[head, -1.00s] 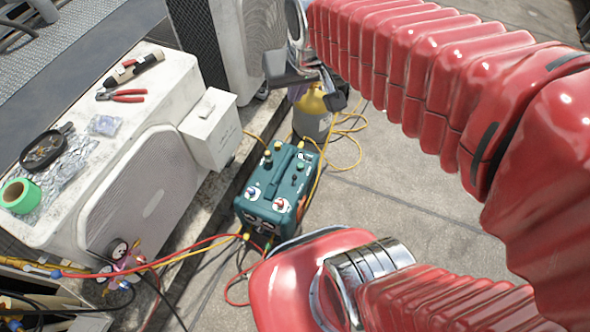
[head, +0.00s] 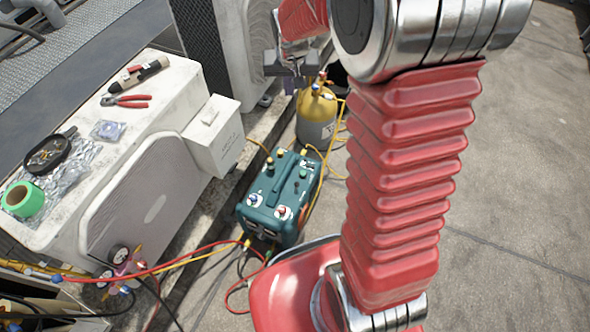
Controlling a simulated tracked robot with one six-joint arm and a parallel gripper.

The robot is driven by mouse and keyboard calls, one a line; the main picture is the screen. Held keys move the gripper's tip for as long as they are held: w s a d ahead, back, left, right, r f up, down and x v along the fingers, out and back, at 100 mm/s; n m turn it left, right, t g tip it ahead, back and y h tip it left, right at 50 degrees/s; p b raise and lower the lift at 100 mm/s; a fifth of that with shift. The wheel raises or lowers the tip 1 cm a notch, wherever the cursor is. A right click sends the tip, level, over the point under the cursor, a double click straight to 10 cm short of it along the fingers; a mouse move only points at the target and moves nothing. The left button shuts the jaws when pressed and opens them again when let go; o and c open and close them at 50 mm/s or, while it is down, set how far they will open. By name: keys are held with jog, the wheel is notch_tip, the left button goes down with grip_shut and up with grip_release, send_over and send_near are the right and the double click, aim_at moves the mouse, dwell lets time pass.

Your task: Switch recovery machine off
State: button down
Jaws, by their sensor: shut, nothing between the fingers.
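The recovery machine (head: 281,194) is a teal box with a carrying handle and several knobs and fittings on its top and front. It stands upright on the ground in the middle of the head view, beside the white condenser. Which control is its power switch is too small to tell. My gripper (head: 290,84) is behind and above the machine, in front of the far condenser and just above the yellow-topped cylinder. It is small and dark in the picture; it is shut and empty, apart from the machine.
A grey cylinder with a yellow top (head: 316,115) stands behind the machine. Yellow, red and black hoses run around it to a gauge manifold (head: 120,262). The white condenser (head: 150,190) carries red pliers (head: 126,101) and green tape (head: 22,198). Open concrete lies to the right.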

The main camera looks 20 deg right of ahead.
jog(key=w+d+r+x, duration=0.1)
jog(key=x, duration=1.1)
jog(key=m+g, duration=0.2)
jog(key=m, duration=0.1)
send_over(296, 188)
jog(key=w+d, duration=0.4)
jog(key=w, duration=0.1)
notch_tip(296, 188, down, 37)
jog(key=shift+s+r, duration=0.15)
jog(key=shift+r, duration=0.05)
jog(key=shift+f, duration=0.15)
jog(key=shift+w+d+f, duration=0.1)
jog(key=shift+w+f, duration=0.15)
jog(key=shift+f, duration=1.35)
jog(key=shift+w+d+f, duration=0.1)
jog(key=shift+w+f, duration=0.1)
jog(key=shift+f, duration=1.35)
jog(key=shift+w+f, duration=0.25)
jog(key=shift+f, duration=1.35)
jog(key=shift+s+a+r, duration=0.2)
jog(key=shift+s+a, duration=0.35)
jog(key=shift+s, duration=0.25)
jog(key=shift+s+a+r, duration=0.2)
jog(key=shift+s+a, duration=0.35)
jog(key=shift+s, duration=0.25)
